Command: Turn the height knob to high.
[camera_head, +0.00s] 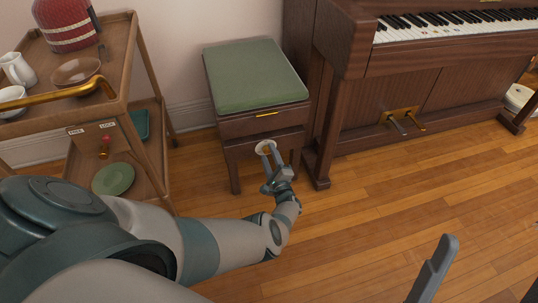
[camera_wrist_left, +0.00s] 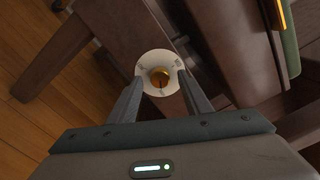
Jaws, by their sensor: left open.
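The height knob (camera_wrist_left: 159,77) is a small gold knob on a round white dial plate (camera_wrist_left: 172,57). The plate (camera_head: 263,147) is on the front of the piano bench (camera_head: 257,122), below its drawer. My left gripper (camera_wrist_left: 160,84) is open, with one finger on each side of the knob in the left wrist view. I cannot tell whether the fingers touch it. A dark mark shows on the knob's lower part; the dial labels are too small to read. My right gripper (camera_head: 488,265) shows only partly at the lower right, its fingers apart and nothing between them.
The bench has a green cushion (camera_head: 254,74). A brown piano (camera_head: 360,75) with pedals (camera_head: 403,118) stands close on its right. The wooden floor (camera_head: 400,185) in front is clear.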

